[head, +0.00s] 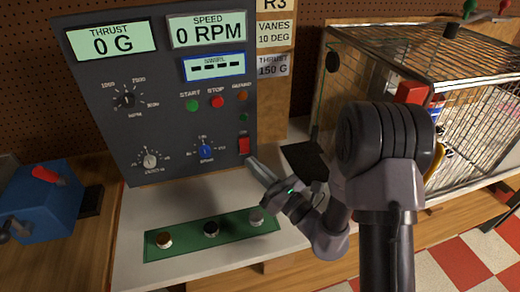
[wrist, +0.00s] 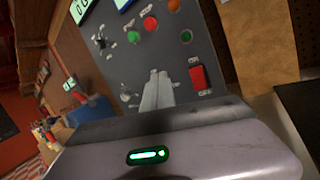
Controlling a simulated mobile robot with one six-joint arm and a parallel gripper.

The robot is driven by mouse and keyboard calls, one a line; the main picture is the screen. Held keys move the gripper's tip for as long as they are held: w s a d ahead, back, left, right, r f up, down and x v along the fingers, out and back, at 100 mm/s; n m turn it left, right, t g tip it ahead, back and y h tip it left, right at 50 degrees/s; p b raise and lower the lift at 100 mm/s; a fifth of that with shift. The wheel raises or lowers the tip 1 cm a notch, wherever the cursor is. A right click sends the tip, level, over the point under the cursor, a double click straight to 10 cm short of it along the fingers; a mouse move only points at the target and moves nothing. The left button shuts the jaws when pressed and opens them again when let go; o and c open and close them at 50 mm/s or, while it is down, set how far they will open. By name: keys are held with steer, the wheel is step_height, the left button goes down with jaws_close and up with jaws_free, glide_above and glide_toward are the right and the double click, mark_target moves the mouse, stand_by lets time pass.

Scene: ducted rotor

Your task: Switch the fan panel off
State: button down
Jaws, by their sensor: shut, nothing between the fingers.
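The grey fan panel (head: 170,100) stands upright at the back of the bench. Its displays are lit: thrust (head: 112,40) reads 0 G, speed (head: 208,30) reads 0 RPM, and swirl (head: 214,66) shows dashes. A red power switch (head: 244,146) sits at the panel's lower right; it also shows in the wrist view (wrist: 199,77). I cannot tell which way it is tipped. My gripper (head: 252,162) is shut and empty, its tips just below the switch in the head view. In the wrist view the fingertips (wrist: 157,76) appear left of the switch. I cannot tell whether they touch the panel.
A green strip (head: 185,238) with several round pieces lies in front. A wire cage (head: 470,110) stands right, a blue device (head: 45,205) left. The white bench top between panel and strip is clear.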

steer(key=shift+w+d+f+m+h, duration=0.2)
steer(key=shift+d+f+m+h, duration=0.15)
steer(key=shift+d, duration=0.1)
steer(key=p, duration=0.1)
glide_toward(241, 147)
steer(key=shift+s+r+x, duration=0.1)
steer(key=shift+r+x, duration=0.1)
steer(key=shift+x, duration=1)
steer(key=shift+s+r+x, duration=0.15)
steer(key=shift+r+x, duration=0.05)
steer(key=shift+x, duration=1)
steer(key=shift+w+a+f, duration=0.1)
steer(key=shift+w+a, duration=0.05)
steer(key=shift+a, duration=0.05)
steer(key=shift+w+f, duration=0.15)
steer(key=shift+w, duration=0.1)
steer(key=shift+w+a+f, duration=0.15)
steer(key=shift+w, duration=0.2)
stand_by(0.5)
steer(key=shift+s, duration=0.1)
